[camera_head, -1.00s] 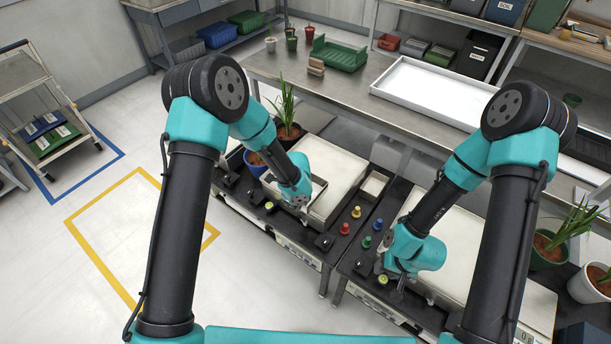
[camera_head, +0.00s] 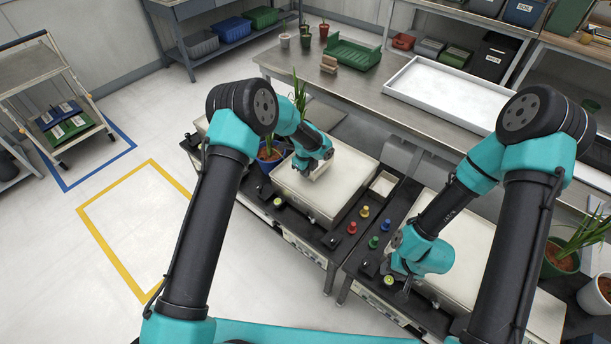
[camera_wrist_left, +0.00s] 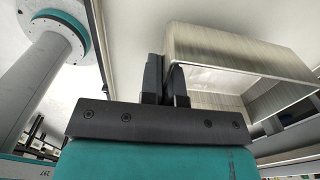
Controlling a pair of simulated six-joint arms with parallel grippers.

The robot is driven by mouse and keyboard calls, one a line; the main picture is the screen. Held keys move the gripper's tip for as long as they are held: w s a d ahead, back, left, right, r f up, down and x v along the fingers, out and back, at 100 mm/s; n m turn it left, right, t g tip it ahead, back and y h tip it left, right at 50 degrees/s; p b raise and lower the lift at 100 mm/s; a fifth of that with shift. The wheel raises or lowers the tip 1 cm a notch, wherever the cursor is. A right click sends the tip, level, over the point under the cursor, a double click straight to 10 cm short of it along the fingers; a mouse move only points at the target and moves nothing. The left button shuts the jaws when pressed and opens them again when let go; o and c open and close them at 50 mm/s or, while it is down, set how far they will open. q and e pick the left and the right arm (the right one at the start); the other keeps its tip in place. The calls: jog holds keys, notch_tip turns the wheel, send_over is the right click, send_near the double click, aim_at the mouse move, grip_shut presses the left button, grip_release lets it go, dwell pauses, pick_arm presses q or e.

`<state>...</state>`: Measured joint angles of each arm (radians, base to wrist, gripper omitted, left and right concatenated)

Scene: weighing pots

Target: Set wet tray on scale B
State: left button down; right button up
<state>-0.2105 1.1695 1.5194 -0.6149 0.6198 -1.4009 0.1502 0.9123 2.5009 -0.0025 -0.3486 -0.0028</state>
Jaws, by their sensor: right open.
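My left gripper (camera_head: 316,176) is over the pan of the left scale (camera_head: 345,190) in the head view. In the left wrist view, its two dark fingers (camera_wrist_left: 165,84) are close together at the near edge of a brushed-metal, open rectangular tray (camera_wrist_left: 235,55), with its wall between them. In the head view the arm hides most of that tray. My right gripper (camera_head: 407,285) is open and low at the front left of the right scale, whose pale pan (camera_head: 465,245) is partly covered by my right arm. I cannot read which scale is B.
Red (camera_head: 352,228), yellow, green and blue knobs stand between the scales. A small pale box (camera_head: 383,184) sits behind them. Potted plants (camera_head: 268,155) stand left of the left scale and right of the right scale (camera_head: 560,250). A large white tray (camera_head: 450,90) lies on the back bench.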

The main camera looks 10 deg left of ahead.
pick_arm(q)
jog(key=shift+w, duration=0.15)
jog(key=shift+w, duration=0.15)
jog(key=shift+w+f, duration=0.15)
jog(key=shift+f, duration=1.6)
jog(key=shift+f, duration=0.15)
jog(key=c, duration=1.4)
grip_release()
jog(key=shift+o, duration=0.2)
